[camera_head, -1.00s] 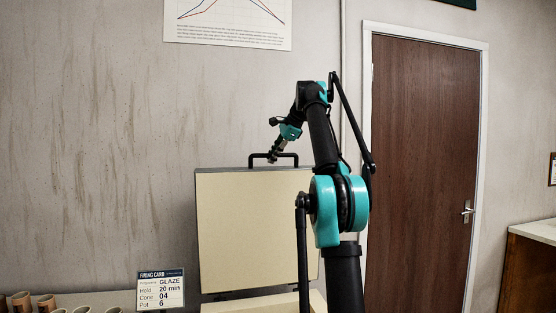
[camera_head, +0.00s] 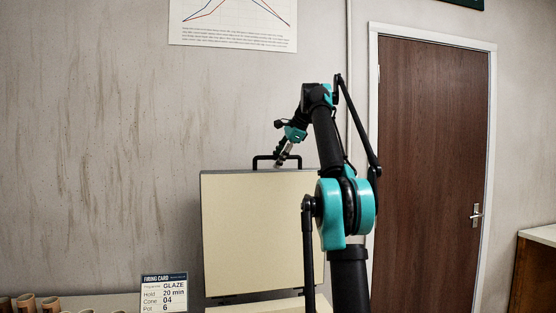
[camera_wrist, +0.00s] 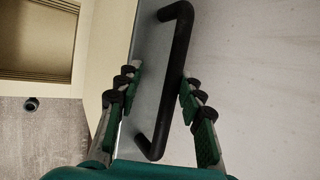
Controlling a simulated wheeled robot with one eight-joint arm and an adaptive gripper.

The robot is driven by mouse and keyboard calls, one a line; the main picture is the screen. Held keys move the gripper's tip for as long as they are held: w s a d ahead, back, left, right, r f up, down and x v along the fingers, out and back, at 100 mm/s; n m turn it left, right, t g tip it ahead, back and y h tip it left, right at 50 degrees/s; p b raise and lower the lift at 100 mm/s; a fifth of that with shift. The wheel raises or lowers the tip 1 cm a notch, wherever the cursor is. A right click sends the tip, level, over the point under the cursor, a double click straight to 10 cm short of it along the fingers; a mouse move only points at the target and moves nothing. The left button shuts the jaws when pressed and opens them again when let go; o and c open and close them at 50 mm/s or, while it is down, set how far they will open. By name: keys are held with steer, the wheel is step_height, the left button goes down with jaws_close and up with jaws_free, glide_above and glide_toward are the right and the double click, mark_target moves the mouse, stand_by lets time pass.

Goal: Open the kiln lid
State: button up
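The kiln lid (camera_head: 262,235) is a cream panel standing upright, tilted open against the wall side, in the head view. Its black bar handle (camera_head: 264,158) sits on the top edge. My gripper (camera_head: 281,162) is at the handle. In the wrist view, the gripper (camera_wrist: 158,88) is open, with one green and black finger on each side of the handle (camera_wrist: 166,75). Gaps show between the handle and the fingertips. The lid's metal edge (camera_wrist: 146,65) runs beneath the handle. Part of the lid is hidden behind my arm in the head view.
A firing card (camera_head: 164,292) stands left of the kiln, near several brown pots (camera_head: 27,302). A brown door (camera_head: 430,150) is at the right, with a counter (camera_head: 540,234) beyond it. The wall behind the lid is bare below a chart (camera_head: 233,22).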

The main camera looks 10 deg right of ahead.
steer(key=shift+v, duration=1.25)
steer(key=shift+s+d+r, duration=0.25)
steer(key=s+d, duration=0.7)
steer(key=s, duration=0.1)
steer(key=shift+s+d, duration=0.3)
steer(key=shift+s, duration=0.1)
